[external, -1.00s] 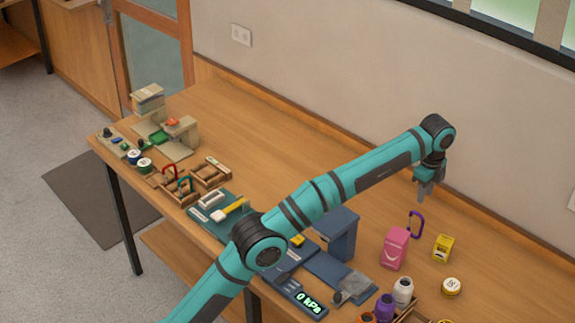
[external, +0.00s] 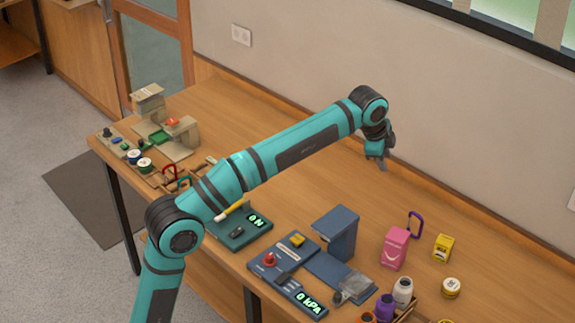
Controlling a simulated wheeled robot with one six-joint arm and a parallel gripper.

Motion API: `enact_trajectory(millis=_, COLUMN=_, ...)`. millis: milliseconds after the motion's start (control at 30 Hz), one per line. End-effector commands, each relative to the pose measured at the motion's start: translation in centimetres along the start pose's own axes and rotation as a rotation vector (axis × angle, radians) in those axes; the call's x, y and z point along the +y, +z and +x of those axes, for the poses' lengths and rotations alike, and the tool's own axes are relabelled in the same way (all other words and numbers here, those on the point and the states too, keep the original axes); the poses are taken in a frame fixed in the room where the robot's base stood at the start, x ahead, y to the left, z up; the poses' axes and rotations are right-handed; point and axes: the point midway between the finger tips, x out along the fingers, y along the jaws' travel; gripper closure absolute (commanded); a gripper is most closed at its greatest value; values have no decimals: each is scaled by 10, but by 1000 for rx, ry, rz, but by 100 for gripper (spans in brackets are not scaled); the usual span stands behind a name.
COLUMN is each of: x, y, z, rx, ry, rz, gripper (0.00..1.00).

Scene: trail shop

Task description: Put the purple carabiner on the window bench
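The purple carabiner (external: 415,224) stands upright on the wooden bench (external: 290,195) under the window, behind the pink pouch (external: 396,248) and left of the yellow box. Its lower part is hidden by the pouch. My gripper (external: 382,164) hangs above the back of the bench, to the left of and behind the carabiner, well apart from it. The gripper is small in the view, and I cannot tell whether its fingers are open or shut. I see nothing held below it.
A blue press-like device (external: 336,232) and a control panel (external: 284,262) stand at the middle front. Beige fixtures (external: 181,138) fill the far left end. The back middle of the bench is clear.

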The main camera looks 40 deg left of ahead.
Motion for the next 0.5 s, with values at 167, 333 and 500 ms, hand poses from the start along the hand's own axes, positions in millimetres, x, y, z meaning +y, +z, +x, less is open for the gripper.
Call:
enact_trajectory(millis=167, x=15, y=36, z=-40, rx=62, ry=-92, rz=-110, gripper=68)
enact_trajectory(millis=333, x=32, y=69, z=-71, rx=127, ry=-176, rz=-215, gripper=68)
enact_trajectory(millis=500, x=55, y=103, z=-99, rx=198, ry=-256, rz=-317, gripper=68)
